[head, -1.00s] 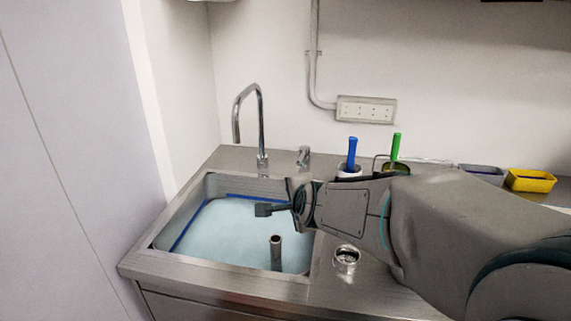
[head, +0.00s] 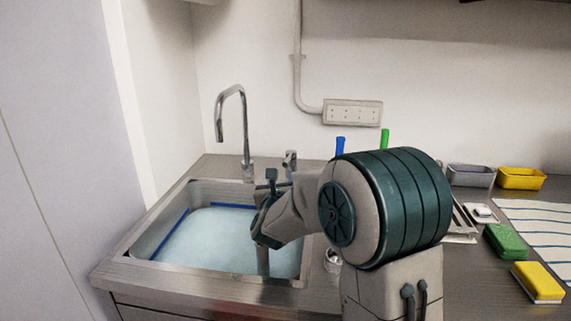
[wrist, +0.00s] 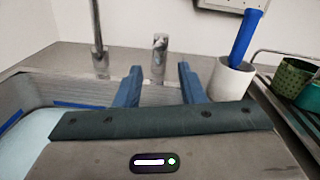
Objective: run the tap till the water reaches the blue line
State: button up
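The steel sink (head: 125,270) holds pale blue water (head: 205,240). The blue line (head: 168,234) runs along its left and back walls; the water surface lies close below it, the exact gap unclear. The curved spout (head: 245,130) stands behind the sink, with no stream visible from it. The small tap handle (head: 290,160) stands right of the spout. My gripper (head: 271,176) is over the sink's right rear part, in front of the handle. In the wrist view its two blue fingers are apart and empty, with the handle (wrist: 160,52) beyond the gap between them.
A grey standpipe (head: 263,260) rises in the water under my arm. A white cup (wrist: 232,80) with a blue-handled tool (wrist: 246,35) stands right of the handle, with a green pot (wrist: 290,78) beside it. Green (head: 505,240) and yellow (head: 537,282) sponges lie at right.

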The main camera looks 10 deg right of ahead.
aim_at(286, 160)
jog(key=p+x, duration=0.2)
jog(key=x, duration=0.9)
jog(key=shift+d, duration=0.1)
grip_shut()
jog(key=shift+f, duration=0.1)
